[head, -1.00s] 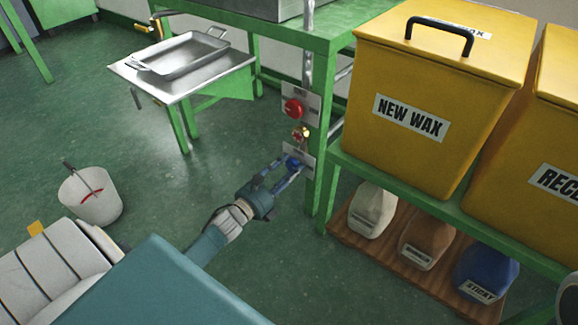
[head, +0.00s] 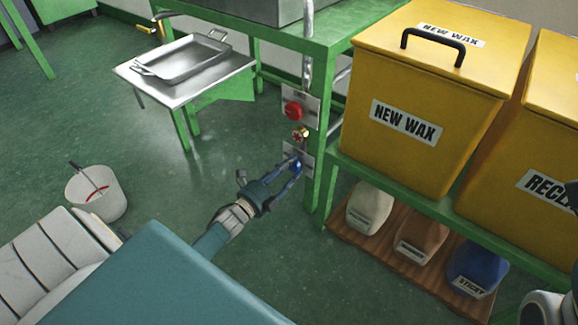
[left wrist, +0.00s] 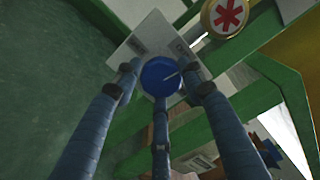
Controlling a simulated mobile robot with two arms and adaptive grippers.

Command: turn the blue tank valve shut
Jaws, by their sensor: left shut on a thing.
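The blue tank valve (left wrist: 161,77) is a round blue knob with a thin pale line on its face. It sits on a pale plate (left wrist: 140,40) fixed to a green post. In the head view the valve (head: 297,168) is partly covered by my fingers. My left gripper (head: 290,172) reaches it from the lower left. In the left wrist view the fingers of my left gripper (left wrist: 160,85) stand around the knob, shut on it. At the right edge of the head view a dark part of my right arm shows, but its fingers do not.
Above the valve are a small brass valve with a red mark (head: 300,134) and a red knob (head: 293,109). Yellow wax bins (head: 420,150) stand on the green shelf at right. A metal tray (head: 182,58) and a white bucket (head: 97,193) are at left. Open floor lies between.

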